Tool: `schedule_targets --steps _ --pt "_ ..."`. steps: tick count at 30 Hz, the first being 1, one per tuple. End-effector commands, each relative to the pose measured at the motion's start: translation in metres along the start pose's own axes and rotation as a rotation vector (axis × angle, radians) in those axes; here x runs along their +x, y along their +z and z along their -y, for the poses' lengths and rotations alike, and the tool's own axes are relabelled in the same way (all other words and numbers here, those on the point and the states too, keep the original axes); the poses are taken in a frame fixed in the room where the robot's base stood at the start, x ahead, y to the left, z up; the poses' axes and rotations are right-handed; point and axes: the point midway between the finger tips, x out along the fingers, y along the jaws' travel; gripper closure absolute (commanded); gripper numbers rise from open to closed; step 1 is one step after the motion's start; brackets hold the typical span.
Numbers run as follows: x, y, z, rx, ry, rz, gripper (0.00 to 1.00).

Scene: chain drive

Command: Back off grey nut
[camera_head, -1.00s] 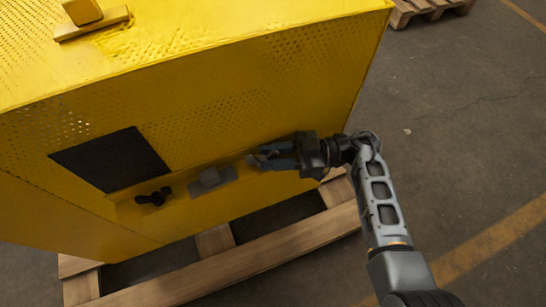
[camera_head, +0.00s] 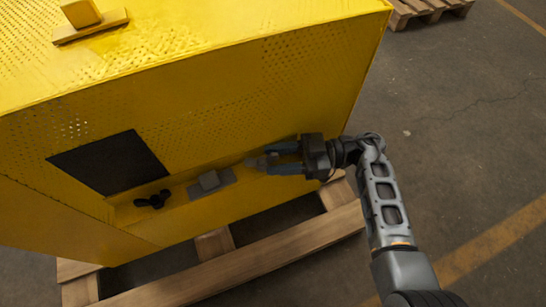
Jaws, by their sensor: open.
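My gripper (camera_head: 252,163) is at the front face of the yellow housing (camera_head: 230,130), its fingers pointing left and set apart. A small grey block on a flat grey plate (camera_head: 211,182) sits on the ledge to the left of the fingertips, with a gap between. A black lobed knob (camera_head: 153,200) is farther left on the same ledge. I cannot make out a separate grey nut; it may be the grey block or be hidden by the fingers.
A dark rectangular opening (camera_head: 110,163) is in the housing above the black knob. The housing stands on a wooden pallet (camera_head: 240,262). A yellow block on a base (camera_head: 85,18) is on its top. Open floor lies to the right, with another pallet (camera_head: 430,8) at the back.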

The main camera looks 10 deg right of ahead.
Motion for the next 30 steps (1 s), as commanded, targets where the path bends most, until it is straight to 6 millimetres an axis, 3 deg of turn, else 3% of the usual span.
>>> schedule_targets --steps 6,12,23,30 --pt "-0.037 0.000 -0.001 0.000 0.004 0.000 0.58" --pt "-0.059 0.001 0.000 0.001 0.003 0.001 0.58" --pt "-0.065 0.001 0.000 0.001 0.000 0.001 0.58" --pt "-0.063 0.000 -0.001 -0.035 0.062 -0.016 0.80"
